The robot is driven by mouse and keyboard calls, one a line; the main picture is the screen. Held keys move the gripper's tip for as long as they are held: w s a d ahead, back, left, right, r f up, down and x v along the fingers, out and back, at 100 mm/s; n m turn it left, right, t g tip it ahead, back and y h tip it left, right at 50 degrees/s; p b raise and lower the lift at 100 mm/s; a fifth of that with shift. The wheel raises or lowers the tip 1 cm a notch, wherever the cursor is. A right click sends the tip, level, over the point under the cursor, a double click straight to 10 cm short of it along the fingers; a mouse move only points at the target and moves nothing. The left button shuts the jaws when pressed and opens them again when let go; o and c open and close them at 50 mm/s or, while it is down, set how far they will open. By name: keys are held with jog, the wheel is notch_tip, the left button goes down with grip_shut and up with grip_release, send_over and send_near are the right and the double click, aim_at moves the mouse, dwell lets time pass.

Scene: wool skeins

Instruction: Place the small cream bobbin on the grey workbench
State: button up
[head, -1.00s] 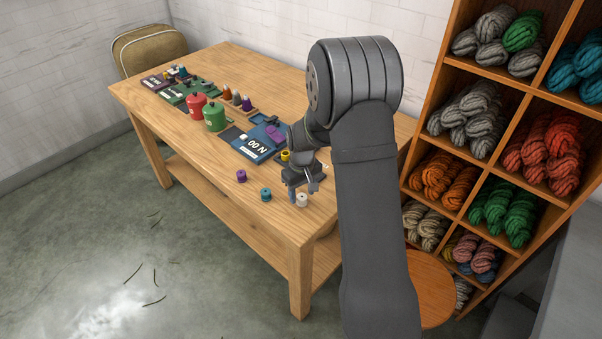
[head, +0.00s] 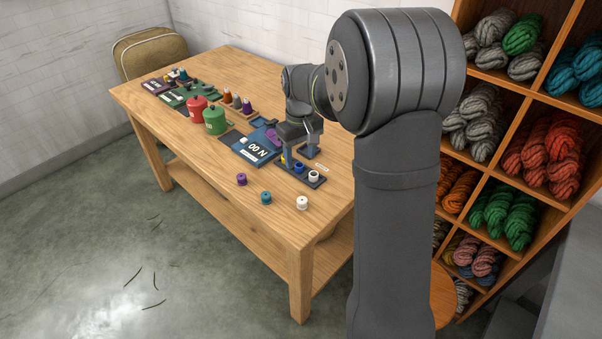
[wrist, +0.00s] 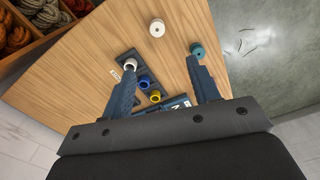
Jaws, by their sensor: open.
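A small cream bobbin (head: 302,202) stands upright on the wooden workbench (head: 236,196), near its front right corner. It also shows in the wrist view (wrist: 157,28), beyond my fingertips. The bench top looks like light wood, not grey. My gripper (head: 302,155) is open, over the small dark rack and behind the cream bobbin, apart from it. In the wrist view its two fingers (wrist: 160,65) are spread with nothing held between them. A white bobbin (head: 314,177) sits in the rack's right end, near my left finger in the wrist view.
The dark rack (head: 283,167) also holds blue and yellow bobbins. A teal bobbin (head: 266,198) and a purple bobbin (head: 241,180) stand left of the cream one. A yarn shelf (head: 505,180) is at right.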

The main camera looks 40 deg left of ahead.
dwell(0.4)
jog(key=n, duration=0.6)
send_over(302, 199)
jog(key=f, duration=0.8)
jog(key=s+f, duration=0.1)
jog(key=f, duration=0.4)
jog(key=shift+d, duration=0.35)
jog(key=shift+w+a+f, duration=0.1)
jog(key=shift+w+f, duration=0.05)
jog(key=shift+f, duration=0.75)
jog(key=shift+w+a+f, duration=0.1)
jog(key=shift+f, duration=0.85)
jog(key=shift+w+a+f, duration=0.1)
jog(key=shift+w+f, duration=0.05)
jog(key=shift+f, duration=0.75)
jog(key=c, duration=1.1)
jog(key=shift+r, duration=0.1)
